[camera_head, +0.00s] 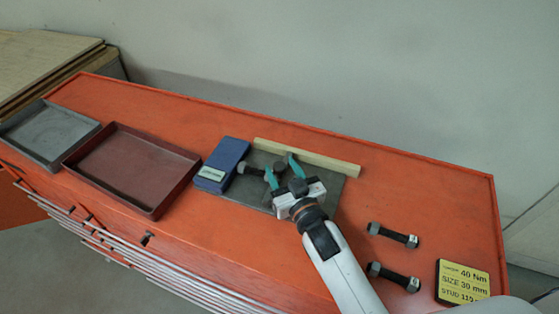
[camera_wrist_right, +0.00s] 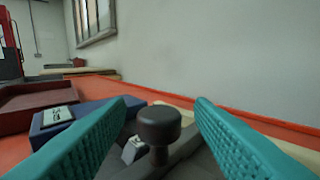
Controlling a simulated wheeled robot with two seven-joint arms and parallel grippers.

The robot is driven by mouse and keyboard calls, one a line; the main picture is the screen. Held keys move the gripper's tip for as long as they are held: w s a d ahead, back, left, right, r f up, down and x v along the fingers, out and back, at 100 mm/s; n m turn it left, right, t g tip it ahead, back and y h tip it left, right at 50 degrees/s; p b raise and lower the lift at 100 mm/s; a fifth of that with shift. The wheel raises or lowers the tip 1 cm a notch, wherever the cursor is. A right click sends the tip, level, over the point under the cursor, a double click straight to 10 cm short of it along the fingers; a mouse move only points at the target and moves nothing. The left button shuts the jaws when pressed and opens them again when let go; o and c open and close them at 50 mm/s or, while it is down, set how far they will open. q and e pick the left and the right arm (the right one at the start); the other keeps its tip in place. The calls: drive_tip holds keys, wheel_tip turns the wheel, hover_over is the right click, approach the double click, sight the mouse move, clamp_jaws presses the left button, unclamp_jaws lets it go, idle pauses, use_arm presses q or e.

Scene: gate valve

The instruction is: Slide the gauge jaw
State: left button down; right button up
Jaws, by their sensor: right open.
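The gauge appears as a dark grey plate (camera_head: 330,191) lying on the orange bench top, largely covered by my right gripper. In the right wrist view, a dark round knob (camera_wrist_right: 159,124) on a short stem stands between the fingers. I take it to be the gauge jaw's handle. My right gripper (camera_head: 281,165) is open over the plate. Its two teal fingers are on either side of the knob, with gaps visible in the wrist view (camera_wrist_right: 164,104). My left gripper is out of view.
A blue labelled block (camera_head: 227,159) stands left of the plate, and a wooden strip (camera_head: 306,156) lies behind it. A dark red tray (camera_head: 133,168) and a grey tray (camera_head: 47,133) are further left. Two studs (camera_head: 392,235) and a yellow-faced sign (camera_head: 463,283) are at right.

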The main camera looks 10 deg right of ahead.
drive_tip(key=shift+w+a, duration=0.25)
drive_tip(key=shift+w, duration=0.65)
